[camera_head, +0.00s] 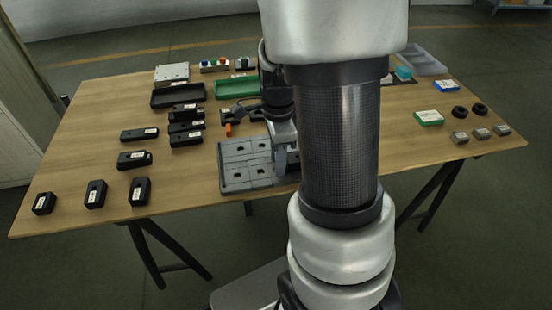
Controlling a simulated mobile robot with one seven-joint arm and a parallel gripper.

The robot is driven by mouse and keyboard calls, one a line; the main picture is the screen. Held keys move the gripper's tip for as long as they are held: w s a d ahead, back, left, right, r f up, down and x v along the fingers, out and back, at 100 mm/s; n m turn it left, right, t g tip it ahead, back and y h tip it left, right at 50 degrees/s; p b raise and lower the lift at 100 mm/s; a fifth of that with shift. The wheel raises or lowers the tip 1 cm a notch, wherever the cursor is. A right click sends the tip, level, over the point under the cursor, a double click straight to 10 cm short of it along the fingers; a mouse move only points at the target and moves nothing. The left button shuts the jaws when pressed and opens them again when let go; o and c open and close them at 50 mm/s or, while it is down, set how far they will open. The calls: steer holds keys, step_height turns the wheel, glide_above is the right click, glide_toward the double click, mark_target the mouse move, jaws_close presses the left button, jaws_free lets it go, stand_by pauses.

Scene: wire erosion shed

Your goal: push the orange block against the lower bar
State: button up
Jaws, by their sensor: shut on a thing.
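A small orange block (228,130) stands just behind the back left edge of a grey plate (238,180) with grooves and holes. My gripper (281,163) points down over the right part of this plate, to the right of the orange block and apart from it. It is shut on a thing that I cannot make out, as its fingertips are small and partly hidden. My own arm covers the right side of the plate. I cannot pick out the lower bar with certainty.
Several black labelled blocks (138,190) lie on the left of the wooden table (185,215). A black tray (178,96) and a green tray (236,87) are behind. A green box (429,118) and small grey blocks (460,138) lie at right.

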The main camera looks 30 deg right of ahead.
steer(key=o, duration=1.2)
steer(key=shift+r, duration=0.1)
step_height(320, 180, up, 17)
steer(key=p, duration=0.5)
steer(key=shift+r+p, duration=0.1)
steer(key=shift+p, duration=0.25)
steer(key=s+a+r+n+t, duration=0.7)
steer(key=s+a+n, duration=0.4)
steer(key=n, duration=1)
steer(key=shift+g, duration=0.7)
steer(key=r+p, duration=1.2)
steer(key=r, duration=0.1)
steer(key=r+p, duration=0.6)
steer(key=r, duration=0.1)
steer(key=shift+w+a+p, duration=0.25)
steer(key=shift+a+p, duration=0.05)
steer(key=shift+p, duration=0.1)
